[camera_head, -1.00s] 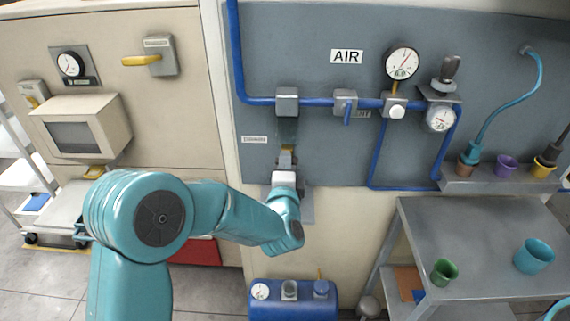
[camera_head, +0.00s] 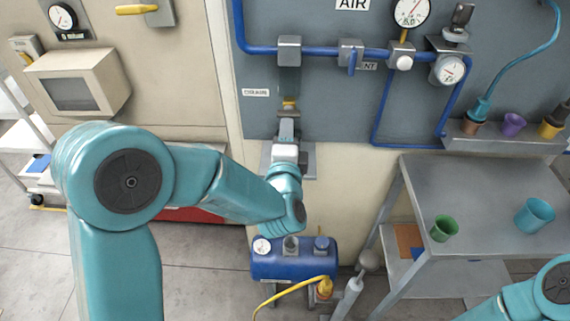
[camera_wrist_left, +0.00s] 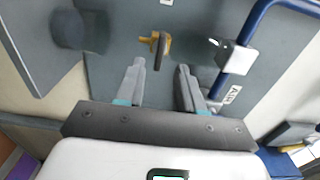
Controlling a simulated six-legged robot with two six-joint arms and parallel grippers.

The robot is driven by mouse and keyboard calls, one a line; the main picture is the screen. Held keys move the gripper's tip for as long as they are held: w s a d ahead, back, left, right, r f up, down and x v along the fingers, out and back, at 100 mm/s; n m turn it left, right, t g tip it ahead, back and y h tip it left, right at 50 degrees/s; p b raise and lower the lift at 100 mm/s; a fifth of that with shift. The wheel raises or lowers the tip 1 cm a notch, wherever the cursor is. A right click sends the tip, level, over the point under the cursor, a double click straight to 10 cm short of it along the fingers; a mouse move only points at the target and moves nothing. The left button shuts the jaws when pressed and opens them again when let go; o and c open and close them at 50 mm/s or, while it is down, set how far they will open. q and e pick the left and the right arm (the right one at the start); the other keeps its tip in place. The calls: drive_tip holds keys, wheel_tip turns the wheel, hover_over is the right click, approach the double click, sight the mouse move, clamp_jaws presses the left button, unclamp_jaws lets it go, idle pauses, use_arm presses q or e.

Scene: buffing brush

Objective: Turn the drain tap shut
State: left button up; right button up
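The drain tap (camera_wrist_left: 154,43) is a small brass fitting with a darker lever on the grey panel, ahead of my left gripper in the left wrist view. In the head view only a small brass bit of it (camera_head: 289,104) shows, below the pipe's grey block and just beyond my fingers. My left gripper (camera_wrist_left: 160,75) is open and empty. Its two grey fingers point at the panel, one on each side of the tap's line, with their tips short of the lever. The left gripper also shows in the head view (camera_head: 287,128). My right gripper is out of view.
A blue pipe (camera_head: 325,46) with a blue-handled valve (camera_head: 351,57) and gauges runs above the tap. A blue tank (camera_head: 290,262) with a yellow hose sits below my left forearm. A grey bench (camera_head: 480,185) with green and teal cups stands at right.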

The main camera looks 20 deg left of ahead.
use_arm(q)
drive_tip(key=b+v, duration=0.1)
drive_tip(key=v, duration=0.9)
